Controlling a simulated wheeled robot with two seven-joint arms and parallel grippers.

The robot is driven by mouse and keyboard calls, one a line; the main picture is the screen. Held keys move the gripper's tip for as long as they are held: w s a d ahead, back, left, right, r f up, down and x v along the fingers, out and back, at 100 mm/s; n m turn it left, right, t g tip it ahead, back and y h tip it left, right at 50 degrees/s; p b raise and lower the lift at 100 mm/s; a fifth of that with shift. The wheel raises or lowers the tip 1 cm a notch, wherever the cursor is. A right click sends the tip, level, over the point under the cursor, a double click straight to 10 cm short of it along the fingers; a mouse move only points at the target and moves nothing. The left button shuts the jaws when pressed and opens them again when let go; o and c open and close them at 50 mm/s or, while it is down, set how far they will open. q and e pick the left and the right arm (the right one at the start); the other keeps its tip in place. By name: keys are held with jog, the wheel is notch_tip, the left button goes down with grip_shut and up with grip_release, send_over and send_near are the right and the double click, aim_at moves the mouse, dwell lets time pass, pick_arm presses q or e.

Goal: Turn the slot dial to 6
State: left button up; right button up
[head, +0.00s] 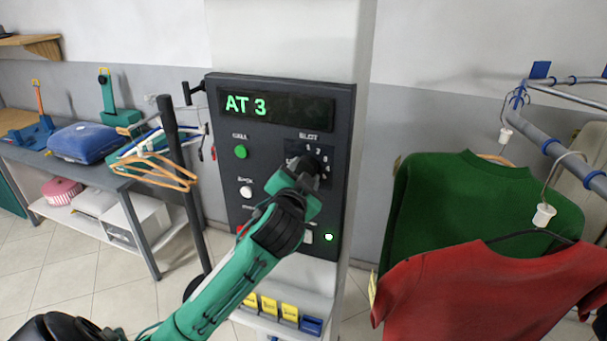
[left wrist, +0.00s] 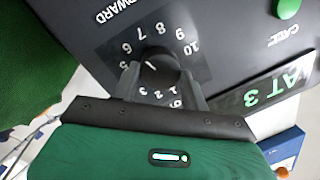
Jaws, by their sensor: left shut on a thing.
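The slot dial (head: 311,161) is a dark round knob on the black control panel, ringed by white numbers. My left gripper (head: 306,170) covers most of it in the head view. In the left wrist view the dial (left wrist: 157,66) sits between the two fingers of my left gripper (left wrist: 160,76), which is shut on it. A short white mark shows on the knob; exactly which number it points to is hard to tell. Some numbers are hidden by the fingers. The green display (head: 262,105) reads AT 3. My right gripper is not in view.
The panel also has a green button (head: 241,152), a white button (head: 246,191) and a lit green lamp (head: 329,237). Green (head: 460,200) and red (head: 480,290) shirts hang on a rail at right. Hangers (head: 158,172) and a table with a blue bundle (head: 87,140) stand at left.

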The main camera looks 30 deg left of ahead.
pick_arm(q)
jog(key=shift+n+h, duration=0.3)
jog(key=shift+n, duration=0.8)
jog(key=o, duration=1)
jog(key=p+v, duration=1)
jog(key=v, duration=0.3)
jog(key=shift+s+d+r, duration=0.15)
jog(key=shift+s+d, duration=0.05)
jog(key=shift+s, duration=0.15)
